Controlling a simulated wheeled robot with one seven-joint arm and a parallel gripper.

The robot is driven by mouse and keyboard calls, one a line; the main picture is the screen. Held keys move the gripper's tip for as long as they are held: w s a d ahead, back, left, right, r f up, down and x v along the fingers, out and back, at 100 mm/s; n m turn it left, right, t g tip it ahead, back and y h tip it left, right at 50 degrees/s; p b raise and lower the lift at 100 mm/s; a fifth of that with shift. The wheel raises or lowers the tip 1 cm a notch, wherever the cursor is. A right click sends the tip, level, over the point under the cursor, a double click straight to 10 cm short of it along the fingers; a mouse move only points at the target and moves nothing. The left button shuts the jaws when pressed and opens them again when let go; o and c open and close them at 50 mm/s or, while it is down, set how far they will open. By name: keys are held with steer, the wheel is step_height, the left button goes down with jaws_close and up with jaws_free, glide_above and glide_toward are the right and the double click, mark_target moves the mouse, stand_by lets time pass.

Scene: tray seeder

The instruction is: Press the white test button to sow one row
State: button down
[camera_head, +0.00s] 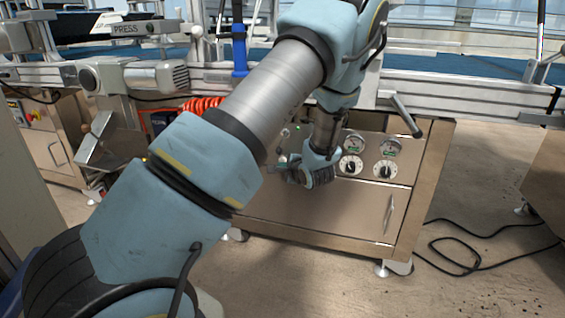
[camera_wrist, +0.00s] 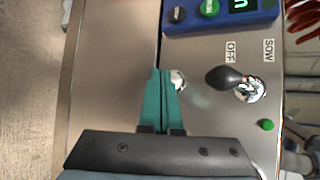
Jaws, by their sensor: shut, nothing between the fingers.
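In the wrist view, my gripper (camera_wrist: 162,74) is shut and empty, its two teal fingers together and pointing at the steel control panel (camera_wrist: 205,120). A small round white button with a shiny rim (camera_wrist: 179,79) sits right beside the fingertips, partly hidden by them. I cannot tell whether the tips touch it. To its right is a black-handled switch (camera_wrist: 232,79) with OFF and SOW labels, and a green lamp (camera_wrist: 266,125). In the head view, my gripper is in front of the machine cabinet, and my arm hides the button.
A blue control box (camera_wrist: 222,18) with a green button and display is at the top of the wrist view. In the head view, gauges (camera_head: 389,147) and dials (camera_head: 386,169) sit right of my wrist. Black cables (camera_head: 465,262) lie on the floor at right. Orange coiled hose (camera_head: 203,104) hangs behind my arm.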

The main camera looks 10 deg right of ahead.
steer(key=shift+w+d+r+p, duration=0.1)
steer(key=shift+w+p, duration=0.15)
steer(key=shift+p, duration=0.4)
steer(key=shift+w+d+p, duration=0.35)
steer(key=shift+w+p, duration=0.2)
steer(key=shift+w, duration=0.05)
stand_by(0.9)
steer(key=shift+s, duration=0.15)
steer(key=shift+s+a+p, duration=0.45)
steer(key=shift+s+p, duration=0.1)
steer(key=shift+s, duration=0.15)
steer(key=shift+s+a+p, duration=0.35)
steer(key=shift+s+a, duration=0.05)
steer(key=shift+s, duration=0.35)
steer(key=shift+s+a+p, duration=0.3)
steer(key=shift+s+a, duration=0.1)
steer(key=shift+s, duration=0.3)
steer(key=shift+s+a+p, duration=0.35)
steer(key=shift+s+a, duration=0.05)
steer(key=shift+s, duration=0.35)
